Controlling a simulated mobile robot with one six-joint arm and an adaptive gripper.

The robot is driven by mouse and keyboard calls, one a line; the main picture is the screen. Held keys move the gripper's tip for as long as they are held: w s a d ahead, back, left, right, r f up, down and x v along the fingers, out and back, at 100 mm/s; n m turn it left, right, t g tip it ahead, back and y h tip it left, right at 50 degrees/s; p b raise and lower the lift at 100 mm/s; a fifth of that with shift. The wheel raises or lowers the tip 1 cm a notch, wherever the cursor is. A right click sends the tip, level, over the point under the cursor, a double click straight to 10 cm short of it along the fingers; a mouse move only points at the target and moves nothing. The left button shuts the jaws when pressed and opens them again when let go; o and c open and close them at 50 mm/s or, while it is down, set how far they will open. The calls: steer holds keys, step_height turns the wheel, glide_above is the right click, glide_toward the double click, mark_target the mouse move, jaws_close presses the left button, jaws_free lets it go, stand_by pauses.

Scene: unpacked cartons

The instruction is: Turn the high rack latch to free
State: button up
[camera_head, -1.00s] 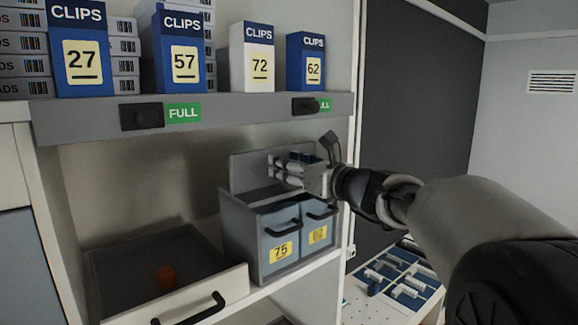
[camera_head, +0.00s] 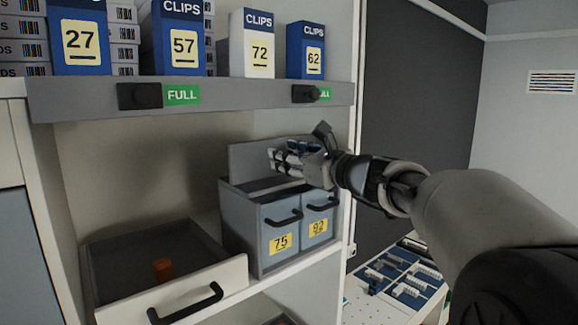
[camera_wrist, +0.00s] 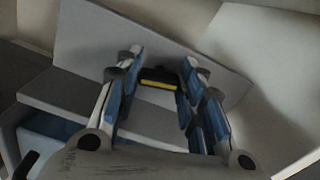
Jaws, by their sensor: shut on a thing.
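The latch (camera_wrist: 158,79) shows in the wrist view as a small black bar with a yellow edge, lying about crosswise in that picture. It sits at the grey upright back panel (camera_head: 245,160) of the small grey rack, above the rack's two bins. My gripper (camera_head: 281,160) is in front of that panel, its fingers pointing left in the head view. In the wrist view my gripper (camera_wrist: 160,76) has one blue-padded finger at each end of the latch and is shut on it. In the head view the fingers hide the latch.
Below my gripper are the bins marked 75 (camera_head: 280,232) and 92 (camera_head: 318,215). An open drawer (camera_head: 200,285) with an orange thing (camera_head: 162,270) is at left. Above runs a shelf edge (camera_head: 230,93) with black knobs (camera_head: 140,96), carrying CLIPS boxes (camera_head: 180,40).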

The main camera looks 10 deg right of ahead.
steer(key=n+b, duration=0.1)
steer(key=b, duration=0.1)
steer(key=n+b, duration=0.2)
steer(key=shift+f+n, duration=0.25)
steer(key=shift+n, duration=0.05)
steer(key=n+b, duration=0.4)
steer(key=shift+a+n, duration=0.1)
steer(key=shift+n, duration=0.2)
steer(key=n+b, duration=0.3)
steer(key=n, duration=0.1)
steer(key=shift+b, duration=0.35)
steer(key=shift+s+n+b, duration=0.1)
steer(key=shift+n+b, duration=0.8)
steer(key=shift+n, duration=0.7)
steer(key=o, duration=1.1)
